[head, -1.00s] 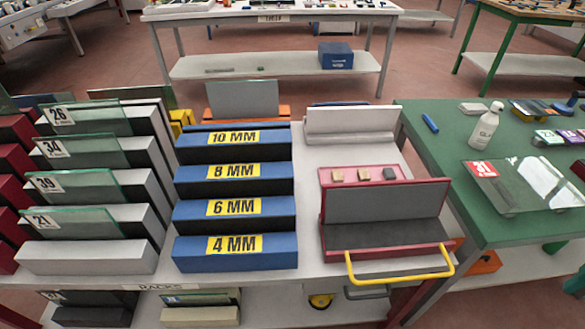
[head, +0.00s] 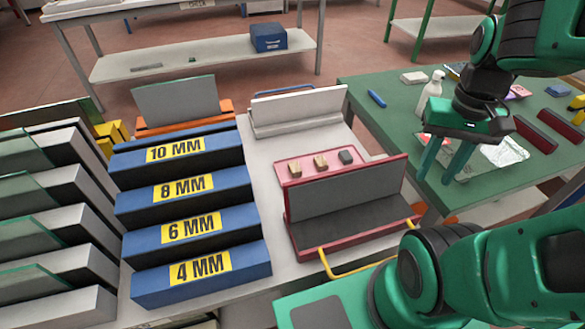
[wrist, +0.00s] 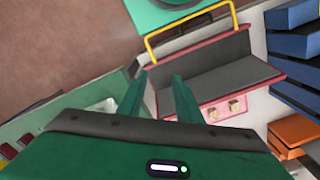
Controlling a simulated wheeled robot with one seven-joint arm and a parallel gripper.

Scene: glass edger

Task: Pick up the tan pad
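Two small tan pads, one at left (head: 295,169) and one in the middle (head: 321,162), sit on the back ledge of a red tray (head: 300,247). I cannot tell which of the two tan ones is meant. They also show in the wrist view, one here (wrist: 234,106) and the other here (wrist: 212,114). My gripper (head: 437,178) is open and empty, above the green table's near side, to the right of the tray. In the wrist view its fingers (wrist: 158,78) point toward the tray.
The tray has a raised grey panel (head: 350,188) in front of the pads and a yellow handle (head: 350,268). Blue racks (head: 190,190) stand left. The green table (head: 365,88) at right holds a spray bottle (head: 431,92) and glass.

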